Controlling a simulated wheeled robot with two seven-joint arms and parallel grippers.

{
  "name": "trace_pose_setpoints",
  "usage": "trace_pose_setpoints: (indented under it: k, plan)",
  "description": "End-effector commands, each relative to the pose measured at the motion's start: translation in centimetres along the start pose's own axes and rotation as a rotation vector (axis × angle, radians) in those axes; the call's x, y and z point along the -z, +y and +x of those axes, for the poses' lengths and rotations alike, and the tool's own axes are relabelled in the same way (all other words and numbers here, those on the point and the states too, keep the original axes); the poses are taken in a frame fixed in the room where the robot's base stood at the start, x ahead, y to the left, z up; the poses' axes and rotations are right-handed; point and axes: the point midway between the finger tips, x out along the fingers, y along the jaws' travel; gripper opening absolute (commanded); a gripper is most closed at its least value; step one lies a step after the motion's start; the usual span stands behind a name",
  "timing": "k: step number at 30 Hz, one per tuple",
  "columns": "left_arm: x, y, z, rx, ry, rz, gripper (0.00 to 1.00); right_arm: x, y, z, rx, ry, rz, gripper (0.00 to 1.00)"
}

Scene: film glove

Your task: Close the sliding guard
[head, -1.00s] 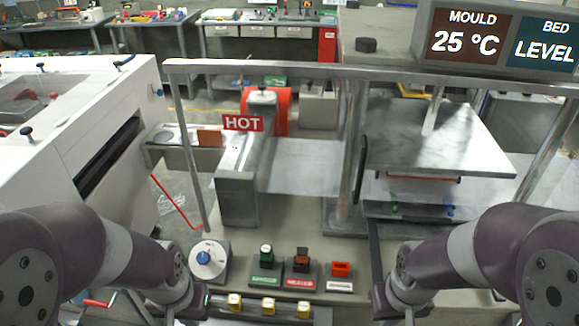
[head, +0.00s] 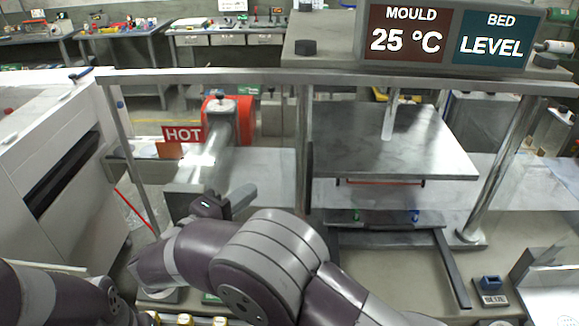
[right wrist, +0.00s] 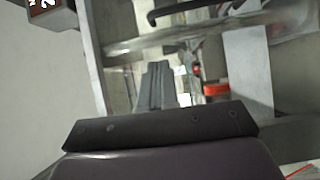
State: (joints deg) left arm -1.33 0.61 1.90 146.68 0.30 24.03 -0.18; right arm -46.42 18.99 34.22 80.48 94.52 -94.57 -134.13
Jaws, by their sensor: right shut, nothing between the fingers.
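The guard's metal frame (head: 220,77) spans the machine bench, with a top rail and upright posts. A pair of thin uprights (head: 303,135) stands at its middle. The clear panel is hard to make out, so I cannot tell exactly how far it reaches. The press side, right of these uprights, looks open at the front. My right gripper (head: 240,197) is shut and empty, in front of the left half, left of the uprights. In the right wrist view its fingers (right wrist: 157,85) point towards the metal rail, and a dark curved handle (right wrist: 175,9) shows above them. My left gripper is out of view.
A grey press plate (head: 400,140) stands behind the right half. The display box (head: 450,35) sits above.

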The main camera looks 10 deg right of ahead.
Motion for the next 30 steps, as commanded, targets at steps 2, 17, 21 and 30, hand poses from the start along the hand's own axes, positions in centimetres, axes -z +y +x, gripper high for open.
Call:
trace_pose_setpoints:
  k: [2,17,21,30]
  plan:
    - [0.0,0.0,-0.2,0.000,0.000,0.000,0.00,0.0,0.1,0.4,-0.002,-0.001,-0.036,0.00]
    - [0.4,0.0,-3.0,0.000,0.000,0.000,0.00,0.0,0.4,10.1,-0.002,-0.001,-0.038,0.00]
    - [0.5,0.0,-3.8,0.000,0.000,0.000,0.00,-1.5,0.5,11.7,-0.002,0.001,-0.037,0.00]
    - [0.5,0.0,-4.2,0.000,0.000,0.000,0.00,-2.8,0.2,12.9,-0.001,0.004,-0.036,0.00]
